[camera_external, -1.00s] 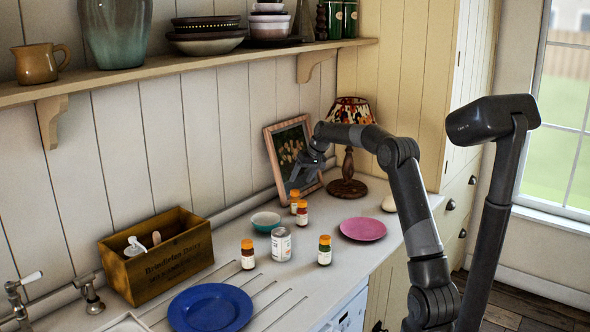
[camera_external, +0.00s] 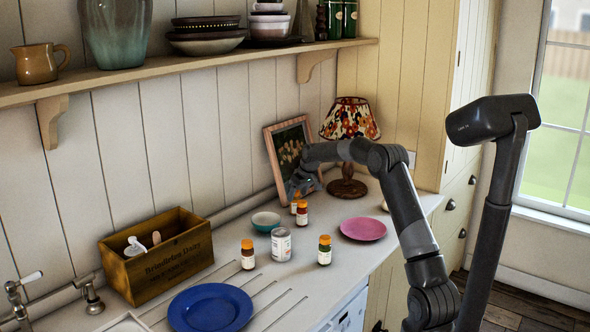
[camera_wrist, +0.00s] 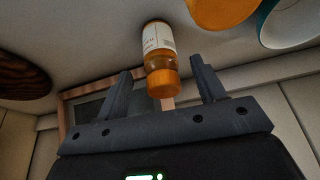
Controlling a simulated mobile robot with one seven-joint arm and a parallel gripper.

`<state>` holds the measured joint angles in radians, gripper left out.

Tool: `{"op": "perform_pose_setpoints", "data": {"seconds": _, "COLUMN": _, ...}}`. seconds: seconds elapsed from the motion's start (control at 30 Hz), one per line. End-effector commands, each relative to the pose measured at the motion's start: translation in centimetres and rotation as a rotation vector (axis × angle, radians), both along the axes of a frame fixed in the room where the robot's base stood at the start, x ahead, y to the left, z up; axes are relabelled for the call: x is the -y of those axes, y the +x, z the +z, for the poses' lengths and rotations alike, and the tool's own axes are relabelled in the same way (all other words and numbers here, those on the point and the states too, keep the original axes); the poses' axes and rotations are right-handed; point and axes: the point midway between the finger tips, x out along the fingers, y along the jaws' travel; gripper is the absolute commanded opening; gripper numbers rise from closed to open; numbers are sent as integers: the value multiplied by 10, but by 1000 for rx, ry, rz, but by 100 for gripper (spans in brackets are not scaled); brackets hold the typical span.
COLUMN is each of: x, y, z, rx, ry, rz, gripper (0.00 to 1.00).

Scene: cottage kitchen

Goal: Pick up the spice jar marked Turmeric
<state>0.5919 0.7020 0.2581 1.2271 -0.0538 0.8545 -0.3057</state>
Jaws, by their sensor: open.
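Several small spice jars with white labels stand on the counter. The rear one (camera_external: 294,205), orange-capped, is beside the picture frame, directly below my gripper (camera_external: 300,188). Another orange-capped jar (camera_external: 302,217) stands just in front of it. Two more, one orange-capped (camera_external: 247,256) and one with a green body (camera_external: 325,254), stand further forward. In the wrist view, a jar (camera_wrist: 158,52) with an orange cap appears between the two open fingers of my gripper (camera_wrist: 163,84), with gaps on both sides. Its label is too small to read, so I cannot tell which jar is Turmeric.
The picture frame (camera_external: 274,152) and lamp (camera_external: 347,178) are close behind the gripper. A pink plate (camera_external: 363,229), blue plate (camera_external: 210,308) and wooden box (camera_external: 170,262) are on the counter.

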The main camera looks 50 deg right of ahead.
Motion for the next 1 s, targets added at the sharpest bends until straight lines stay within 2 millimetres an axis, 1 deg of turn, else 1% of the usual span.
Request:
{"op": "perform_pose_setpoints", "data": {"seconds": 0.1, "x": -1, "y": 8, "z": -17, "rx": -3, "ry": 2, "rz": 2, "gripper": 63}}
{"op": "perform_pose_setpoints", "data": {"seconds": 0.23, "x": 0, "y": 16, "z": -34, "rx": -2, "ry": 2, "rz": 1, "gripper": 63}}
{"op": "perform_pose_setpoints", "data": {"seconds": 0.33, "x": 1, "y": 18, "z": -39, "rx": 0, "ry": 1, "rz": 0, "gripper": 63}}
{"op": "perform_pose_setpoints", "data": {"seconds": 0.5, "x": 1, "y": 18, "z": -39, "rx": 0, "ry": 1, "rz": 0, "gripper": 63}}
{"op": "perform_pose_setpoints", "data": {"seconds": 0.57, "x": 1, "y": 18, "z": -39, "rx": 0, "ry": 1, "rz": 0, "gripper": 59}}
{"op": "perform_pose_setpoints", "data": {"seconds": 1.0, "x": 1, "y": 18, "z": -39, "rx": -1, "ry": 1, "rz": 0, "gripper": 23}}
